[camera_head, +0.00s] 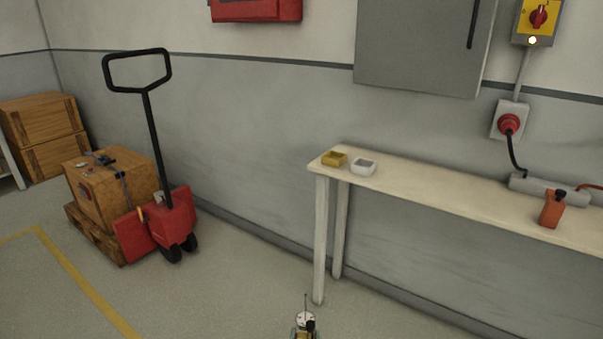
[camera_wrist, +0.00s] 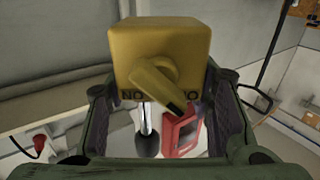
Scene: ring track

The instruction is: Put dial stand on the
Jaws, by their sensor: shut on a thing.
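The dial stand (camera_wrist: 150,45) fills the top middle of the wrist view: a yellow box-shaped base with a turning lever on its face and dark lettering. A thin metal rod and a dark round part show below it. In the head view the dial stand (camera_head: 305,318) shows at the bottom edge, with a round white dial and a thin upright rod; its lower part is cut off. My gripper (camera_wrist: 160,85) has its two dark fingers on either side of the yellow base, shut on it. The stand is held near me, in front of the table and apart from it.
A narrow pale table (camera_head: 430,185) runs along the wall. It bears a yellow tray (camera_head: 334,158), a white tray (camera_head: 363,167), an orange bottle (camera_head: 552,210) and a power strip (camera_head: 548,190). A red pallet truck (camera_head: 170,220) with a wooden crate (camera_head: 110,190) stands left. The floor between is clear.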

